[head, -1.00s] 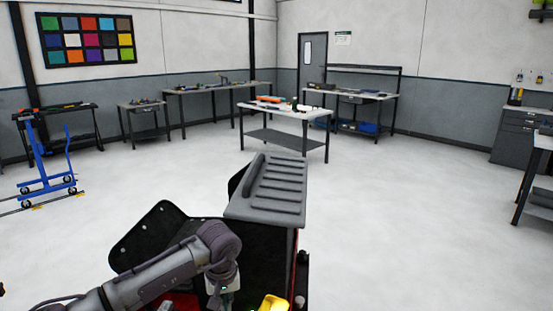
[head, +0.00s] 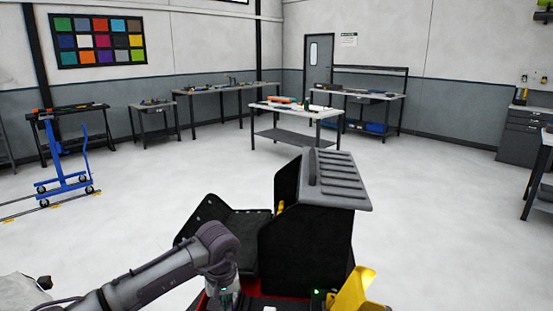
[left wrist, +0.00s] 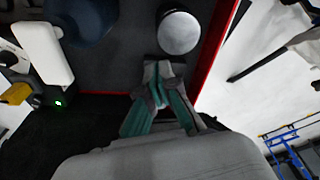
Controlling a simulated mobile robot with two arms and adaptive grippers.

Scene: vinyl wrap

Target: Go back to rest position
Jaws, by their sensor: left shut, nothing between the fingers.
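My left gripper (head: 224,293) is at the bottom of the head view, at the end of an arm that comes in from the lower left and bends down. The lower edge of the picture partly cuts it off. In the left wrist view my left gripper (left wrist: 168,68) has its teal-padded fingers together with nothing between them. It is over a dark surface (left wrist: 120,62) with a red edge, near a round pale-topped object (left wrist: 179,33). I cannot tell whether they touch. My right gripper is not seen.
A black bin-like body with a ribbed grey top (head: 340,180) stands close beside the left arm. A yellow part (head: 352,290) is at the bottom. Workbenches (head: 300,112) line the back, and a blue trolley (head: 65,178) stands left. The floor between is clear.

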